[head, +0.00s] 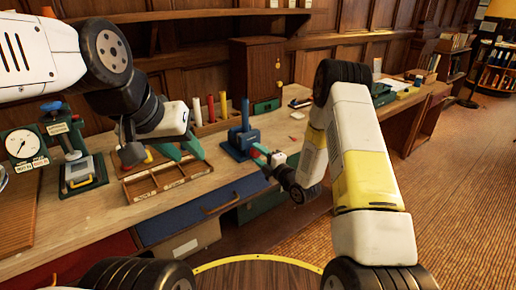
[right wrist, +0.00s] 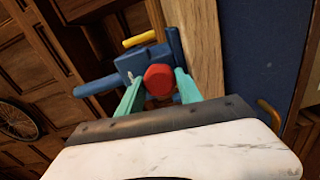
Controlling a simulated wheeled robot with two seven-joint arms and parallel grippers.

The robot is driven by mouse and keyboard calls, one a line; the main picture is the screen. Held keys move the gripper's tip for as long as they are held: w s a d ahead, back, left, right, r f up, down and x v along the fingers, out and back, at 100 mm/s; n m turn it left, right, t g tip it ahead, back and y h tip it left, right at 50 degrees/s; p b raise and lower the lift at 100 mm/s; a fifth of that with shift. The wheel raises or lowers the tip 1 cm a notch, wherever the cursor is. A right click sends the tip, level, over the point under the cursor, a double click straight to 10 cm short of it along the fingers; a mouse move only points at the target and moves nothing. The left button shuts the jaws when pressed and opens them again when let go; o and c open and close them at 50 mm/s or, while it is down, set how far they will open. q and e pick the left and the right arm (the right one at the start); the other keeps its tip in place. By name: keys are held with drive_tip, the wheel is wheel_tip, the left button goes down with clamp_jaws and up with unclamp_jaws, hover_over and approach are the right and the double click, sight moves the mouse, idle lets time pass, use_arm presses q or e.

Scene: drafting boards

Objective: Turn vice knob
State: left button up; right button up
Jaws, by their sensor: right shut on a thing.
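The blue vice (head: 241,140) stands near the front edge of the wooden workbench, and its blue body (right wrist: 135,65) fills the middle of the right wrist view. Its round red knob (right wrist: 158,80) faces the right wrist camera. My right gripper (head: 262,152) reaches the vice from the right. In the right wrist view its green fingers (right wrist: 158,88) are on either side of the red knob, shut on it. My left gripper (head: 181,149) is open and empty above the bench, left of the vice, with its green fingers spread over a divided wooden tray.
The wooden tray (head: 160,182) lies left of the vice. A dial gauge device (head: 24,145) stands at the far left. Coloured cylinders (head: 211,108) stand behind, beside a wooden cabinet (head: 258,68). A blue drawer (head: 190,213) is under the bench edge. Bench right of the vice is fairly clear.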

drive_tip(key=shift+d+f, duration=0.1)
drive_tip(key=shift+f, duration=0.05)
drive_tip(key=o, duration=1.3)
drive_tip(key=shift+o, duration=0.3)
drive_tip(key=v, duration=0.7)
drive_tip(key=shift+s+d, duration=0.2)
drive_tip(key=shift+s, duration=0.1)
